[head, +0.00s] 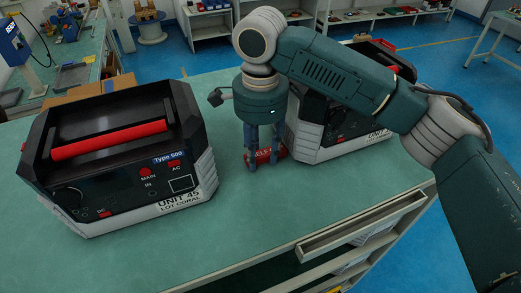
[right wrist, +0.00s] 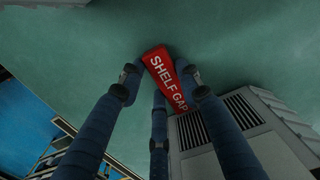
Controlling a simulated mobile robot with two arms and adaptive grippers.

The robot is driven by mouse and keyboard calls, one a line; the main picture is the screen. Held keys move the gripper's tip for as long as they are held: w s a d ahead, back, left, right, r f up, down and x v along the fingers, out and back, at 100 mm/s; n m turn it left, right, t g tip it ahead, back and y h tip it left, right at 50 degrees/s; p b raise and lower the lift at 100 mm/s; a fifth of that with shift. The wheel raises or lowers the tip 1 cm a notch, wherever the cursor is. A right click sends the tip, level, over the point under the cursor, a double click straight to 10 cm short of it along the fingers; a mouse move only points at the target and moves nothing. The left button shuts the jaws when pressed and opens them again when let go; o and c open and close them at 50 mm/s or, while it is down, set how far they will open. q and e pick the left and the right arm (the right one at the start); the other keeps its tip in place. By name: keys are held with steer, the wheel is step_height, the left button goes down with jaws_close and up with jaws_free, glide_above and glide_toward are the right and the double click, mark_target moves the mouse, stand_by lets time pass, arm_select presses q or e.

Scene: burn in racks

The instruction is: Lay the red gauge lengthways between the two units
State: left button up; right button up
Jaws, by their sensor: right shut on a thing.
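The left unit (head: 110,205), a black and white box with a red handle marked UNIT 45, stands on the green bench. The right unit (head: 311,141) is similar and partly hidden behind my right arm; its vented side shows in the right wrist view (right wrist: 282,135). My right gripper (head: 262,162) points down between the units, close beside the right unit, and is shut on the red gauge (head: 279,154). The gauge, marked SHELF GAP, shows between the fingers in the right wrist view (right wrist: 162,65). I cannot tell if it touches the bench. My left gripper is not in view.
The green bench top (head: 270,215) is clear in front of the units. An open drawer (head: 362,226) juts from the bench's front edge. A brown box (head: 92,88) sits behind the left unit. Shelves stand at the back.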

mark_target(260, 156)
steer(key=o, duration=1.3)
steer(key=shift+f, duration=0.1)
steer(key=shift+r, duration=0.35)
step_height(260, 156, up, 12)
steer(key=b, duration=0.3)
steer(key=shift+s+f, duration=0.1)
steer(key=shift+f, duration=0.1)
